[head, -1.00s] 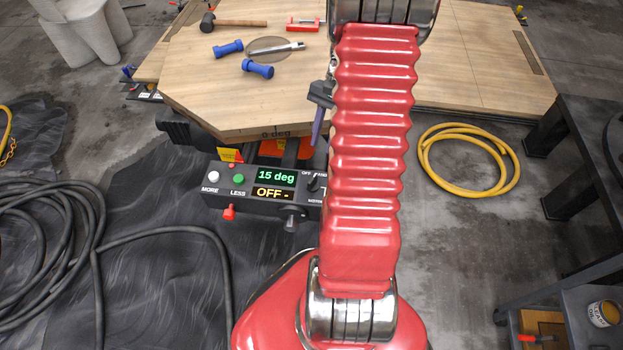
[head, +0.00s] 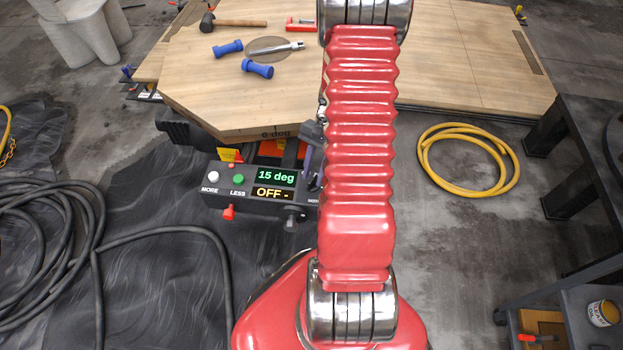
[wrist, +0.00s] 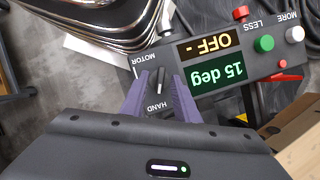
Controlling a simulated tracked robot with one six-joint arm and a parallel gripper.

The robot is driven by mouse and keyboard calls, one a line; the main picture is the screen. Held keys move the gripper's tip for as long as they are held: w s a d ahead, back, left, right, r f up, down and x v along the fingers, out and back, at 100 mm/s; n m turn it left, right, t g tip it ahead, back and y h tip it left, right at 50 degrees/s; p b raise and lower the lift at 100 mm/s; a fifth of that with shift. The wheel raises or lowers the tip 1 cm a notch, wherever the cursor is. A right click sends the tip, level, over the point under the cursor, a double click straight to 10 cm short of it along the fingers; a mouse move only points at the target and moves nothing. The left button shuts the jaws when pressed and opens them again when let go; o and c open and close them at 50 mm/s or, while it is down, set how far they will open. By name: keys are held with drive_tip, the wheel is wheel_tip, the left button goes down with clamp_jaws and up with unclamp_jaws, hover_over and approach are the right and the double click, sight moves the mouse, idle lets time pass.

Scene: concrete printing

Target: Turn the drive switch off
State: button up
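The control box (head: 262,187) stands by the table's near edge, with a display reading "15 deg" and "OFF -". Its small black drive switch (wrist: 160,80) shows in the wrist view between the HAND and MOTOR labels; its exact pointing is hard to tell. In the head view my arm and gripper hide the switch. My gripper (wrist: 159,82) has two purple fingers, open, one on each side of the switch knob, with gaps visible. The gripper also shows in the head view (head: 310,160), partly hidden behind my red arm.
White MORE (head: 214,177) and green LESS (head: 238,179) buttons sit at the box's left. Black cable (head: 45,245) and a yellow hose (head: 470,190) lie on the floor.

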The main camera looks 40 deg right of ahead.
drive_tip(key=shift+x, duration=1.15)
drive_tip(key=shift+c, duration=0.4)
clamp_jaws()
drive_tip(key=shift+a, duration=0.2)
drive_tip(key=shift+d, duration=0.15)
